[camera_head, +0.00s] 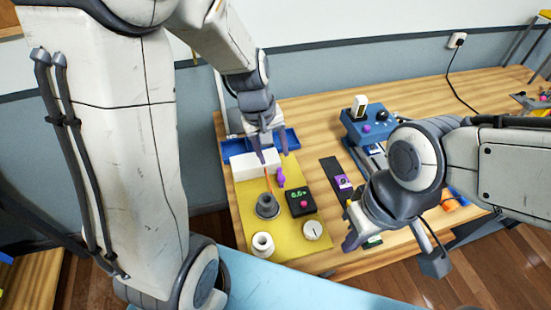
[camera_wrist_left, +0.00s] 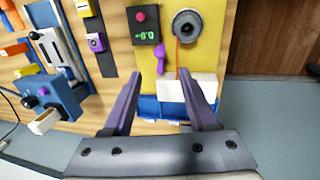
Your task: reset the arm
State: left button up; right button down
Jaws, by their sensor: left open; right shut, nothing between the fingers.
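My left gripper (camera_head: 273,156) is open, with its purple fingers pointing down over the far end of a yellow mat, near a white block (camera_head: 244,166). In the left wrist view its two fingers (camera_wrist_left: 160,74) are spread apart, with the white block (camera_wrist_left: 187,90) beyond the right one. A purple piece (camera_head: 281,178) lies on the mat close by; it also shows between the fingertips in the wrist view (camera_wrist_left: 160,60). Nothing is held. My right gripper (camera_head: 351,240) is shut and empty at the table's front, right of the mat. Its fingers are partly hidden by its own wrist.
The yellow mat (camera_head: 284,238) bears a grey round holder (camera_head: 267,206), a dark display box (camera_head: 301,202), a white roll (camera_head: 263,244) and a white dial (camera_head: 312,230). A blue tray (camera_head: 232,147) lies behind. A blue box (camera_head: 367,125) stands right.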

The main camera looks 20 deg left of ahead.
pick_arm(q)
jog(key=shift+r, duration=0.15)
dwell(0.3)
jog(key=s+d+r+m, duration=0.1)
jog(key=s+d+m, duration=0.2)
jog(key=s, duration=0.3)
jog(key=s+d+r+m, duration=0.2)
jog(key=s+d+m, duration=0.2)
jog(key=s+m, duration=0.2)
jog(key=s+d+r+m+g, duration=0.1)
jog(key=s+d+r+m, duration=0.1)
jog(key=s+m, duration=0.3)
jog(key=shift+s+d+y, duration=0.4)
jog(key=shift+s+d, duration=0.4)
jog(key=shift+s, duration=0.1)
